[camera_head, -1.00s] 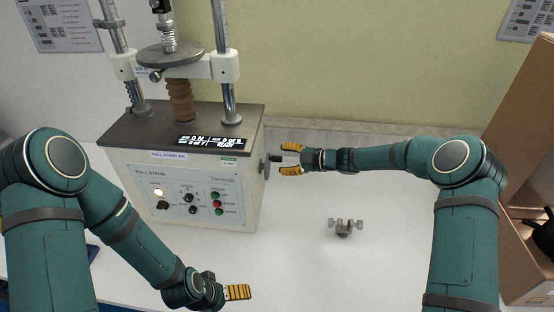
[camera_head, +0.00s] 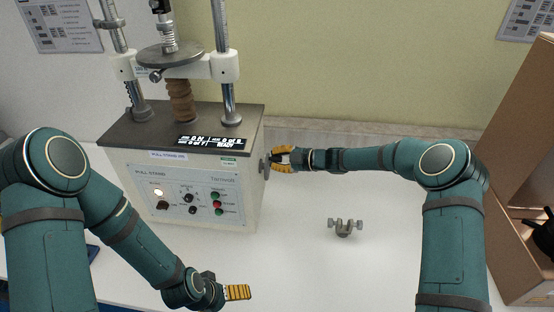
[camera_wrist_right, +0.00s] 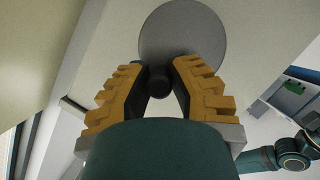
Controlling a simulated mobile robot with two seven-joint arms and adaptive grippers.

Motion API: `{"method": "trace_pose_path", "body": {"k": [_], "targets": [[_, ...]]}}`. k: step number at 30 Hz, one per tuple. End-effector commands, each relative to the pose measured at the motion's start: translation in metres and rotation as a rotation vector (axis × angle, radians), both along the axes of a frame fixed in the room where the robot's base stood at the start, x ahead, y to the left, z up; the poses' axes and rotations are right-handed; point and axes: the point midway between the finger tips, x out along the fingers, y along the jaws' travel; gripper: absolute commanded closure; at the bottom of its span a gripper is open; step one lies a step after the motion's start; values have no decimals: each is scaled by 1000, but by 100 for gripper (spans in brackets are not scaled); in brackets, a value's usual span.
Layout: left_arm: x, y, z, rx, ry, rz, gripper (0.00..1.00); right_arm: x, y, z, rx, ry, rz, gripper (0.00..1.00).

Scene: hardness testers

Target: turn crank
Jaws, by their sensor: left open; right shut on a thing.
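The pull stand (camera_head: 185,190) is a pale box with a front panel of knobs and buttons, standing on the white table. Its crank is a grey disc (camera_wrist_right: 183,45) with a dark handle (camera_wrist_right: 158,82), mounted on the right side of the box; in the head view the disc (camera_head: 264,167) shows edge-on. My right gripper (camera_head: 280,160) is at the crank, its yellow-padded fingers shut on the handle; in the right wrist view the fingers (camera_wrist_right: 160,78) lie on both sides of it. My left gripper (camera_head: 238,292) is low in front of the stand, away from the crank, and holds nothing visible.
A small metal clamp piece (camera_head: 345,227) lies on the white table (camera_head: 305,255) right of the stand. A brown cardboard box (camera_head: 515,180) stands at the far right. A yellowish wall (camera_head: 370,70) is behind. The table around the clamp is clear.

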Motion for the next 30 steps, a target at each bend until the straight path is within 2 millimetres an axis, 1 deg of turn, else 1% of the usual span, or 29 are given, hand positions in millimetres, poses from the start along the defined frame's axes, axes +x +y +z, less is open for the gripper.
{"method": "trace_pose_path", "body": {"k": [5,11,15,19,24,30], "targets": [[0,0,3,0,0,0,0,1,0,1,0,14,-1,100],[0,1,17,-3,-2,0,0,4,0,3,13,86,1,100],[0,1,30,-5,-2,0,0,6,0,2,30,179,2,100],[-1,1,39,-7,-2,-2,0,10,-1,0,49,276,1,100],[-1,2,43,-8,-2,-1,0,13,-1,-3,75,399,2,100],[-1,2,43,-8,-1,-1,0,16,-2,-7,98,514,2,100]]}}
